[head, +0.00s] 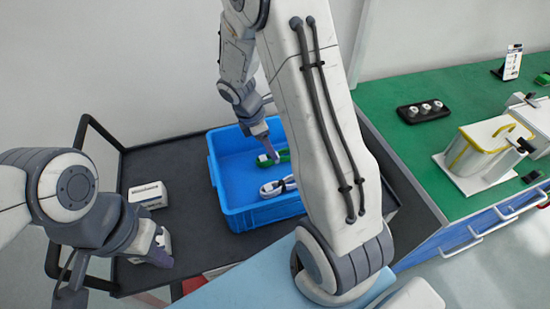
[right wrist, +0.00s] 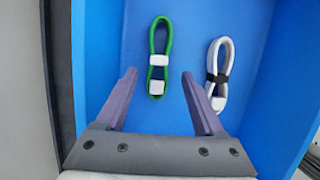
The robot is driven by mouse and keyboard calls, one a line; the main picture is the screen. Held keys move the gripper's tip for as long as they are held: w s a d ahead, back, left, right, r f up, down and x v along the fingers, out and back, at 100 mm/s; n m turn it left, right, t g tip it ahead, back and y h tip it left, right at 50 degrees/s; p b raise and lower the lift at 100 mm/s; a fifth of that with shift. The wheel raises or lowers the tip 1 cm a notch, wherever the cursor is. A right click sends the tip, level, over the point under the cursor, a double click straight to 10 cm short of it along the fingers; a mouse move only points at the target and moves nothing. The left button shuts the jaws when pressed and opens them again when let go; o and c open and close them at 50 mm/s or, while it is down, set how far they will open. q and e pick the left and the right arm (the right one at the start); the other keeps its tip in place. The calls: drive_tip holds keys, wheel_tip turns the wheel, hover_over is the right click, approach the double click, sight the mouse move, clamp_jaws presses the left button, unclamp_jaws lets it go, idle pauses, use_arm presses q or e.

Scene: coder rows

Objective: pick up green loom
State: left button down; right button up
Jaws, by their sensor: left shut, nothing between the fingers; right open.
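The green loom (right wrist: 152,42) is a looped green cable with white connectors, lying on the floor of the blue crate (head: 232,217). In the head view the green loom (head: 284,153) is partly hidden by my right arm. My right gripper (right wrist: 158,82) is open and empty above it. In the right wrist view its two fingers stand on either side of the loom's connector end; I cannot tell the height between them. In the head view my right gripper (head: 268,153) reaches down into the crate. My left gripper (head: 162,250) is shut and empty, left of the crate.
A white loom with a black band (right wrist: 221,65) lies right of the green one in the crate. The crate walls surround both. A white box (head: 148,194) stands on the dark cart (head: 185,225). A green-topped bench (head: 455,100) with equipment is at the right.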

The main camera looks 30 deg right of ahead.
drive_tip(key=x, duration=0.5)
drive_tip(key=shift+d+r, duration=0.1)
drive_tip(key=shift+d, duration=0.15)
clamp_jaws()
drive_tip(key=shift+r, duration=0.1)
